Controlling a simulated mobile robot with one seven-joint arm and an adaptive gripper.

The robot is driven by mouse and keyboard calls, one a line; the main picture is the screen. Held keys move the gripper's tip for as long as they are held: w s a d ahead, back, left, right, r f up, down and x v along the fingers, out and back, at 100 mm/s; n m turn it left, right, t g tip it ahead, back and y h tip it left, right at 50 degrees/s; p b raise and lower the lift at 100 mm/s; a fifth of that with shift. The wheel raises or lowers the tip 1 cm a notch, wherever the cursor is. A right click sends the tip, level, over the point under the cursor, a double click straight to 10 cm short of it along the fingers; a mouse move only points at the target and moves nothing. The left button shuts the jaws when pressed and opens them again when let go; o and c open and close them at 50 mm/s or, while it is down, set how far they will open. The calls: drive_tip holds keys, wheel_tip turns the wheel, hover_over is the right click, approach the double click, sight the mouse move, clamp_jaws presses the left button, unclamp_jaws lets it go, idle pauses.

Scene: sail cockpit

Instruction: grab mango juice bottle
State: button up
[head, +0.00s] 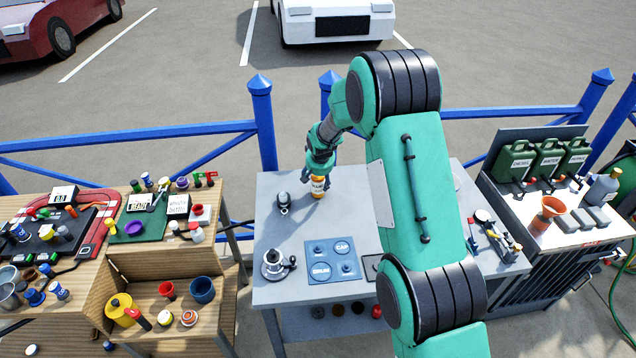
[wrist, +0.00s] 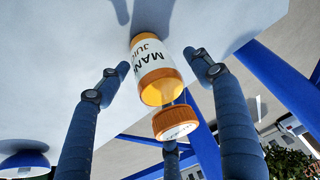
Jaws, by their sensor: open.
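Its ribbed orange cap (wrist: 172,123) shows at the near end. My gripper (head: 319,180) is directly above the bottle, pointing down. In the wrist view my gripper (wrist: 157,60) is open, with blue-grey fingers on either side of the bottle and gaps between them. A further finger shows behind the cap.
A small dark device (head: 283,202) stands left of the bottle, and a silver-and-black item (head: 273,265) stands at the front left. A blue panel (head: 332,262) lies in front. Blue railing (head: 262,120) runs behind the table. Crowded wooden benches stand left.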

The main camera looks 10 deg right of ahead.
drive_tip(key=c, duration=1.3)
drive_tip(key=shift+r, duration=0.2)
wheel_tip(320, 180, up, 4)
drive_tip(key=shift+f+p, duration=0.25)
drive_tip(key=shift+p, duration=0.15)
drive_tip(key=s, duration=0.5)
drive_tip(key=s+d, duration=0.1)
drive_tip(key=s, duration=0.4)
drive_tip(key=s+r, duration=0.1)
drive_tip(key=s, duration=0.5)
drive_tip(key=shift+d+r, duration=0.1)
drive_tip(key=shift+d, duration=0.2)
